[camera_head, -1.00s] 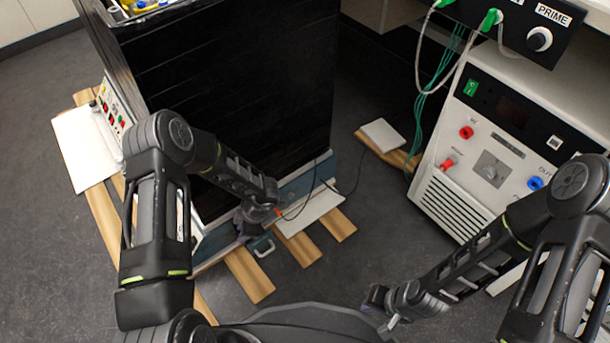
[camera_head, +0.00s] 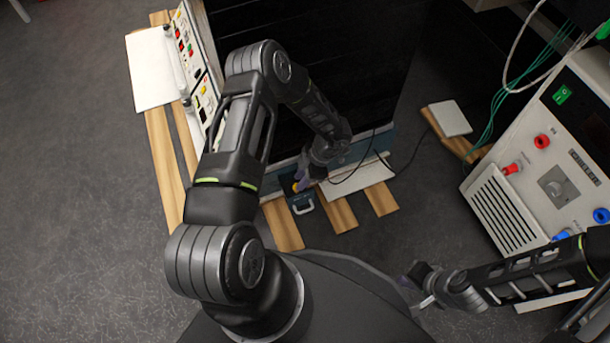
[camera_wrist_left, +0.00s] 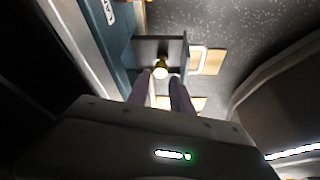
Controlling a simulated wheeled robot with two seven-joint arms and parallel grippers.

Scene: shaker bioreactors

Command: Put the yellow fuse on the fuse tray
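The yellow fuse (camera_wrist_left: 160,68) shows at the tips of my left gripper (camera_wrist_left: 160,77) in the left wrist view, over the dark fuse tray (camera_wrist_left: 147,47). In the head view a yellow spot of the fuse (camera_head: 295,187) shows beside my left gripper (camera_head: 304,182), low at the front of the black cabinet. The tray's pale handle (camera_head: 303,206) sticks out below. The two left fingers stand apart with the fuse near their tips; I cannot tell whether they grip it or whether it touches the tray. My right gripper (camera_head: 426,300) is low at right, away from the tray, its fingers unclear.
The black cabinet (camera_head: 350,65) rises behind the tray. Wooden slats (camera_head: 338,214) and a white plate (camera_head: 358,178) lie around its base. A thin black cable runs there. A white power unit (camera_head: 535,185) stands at right.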

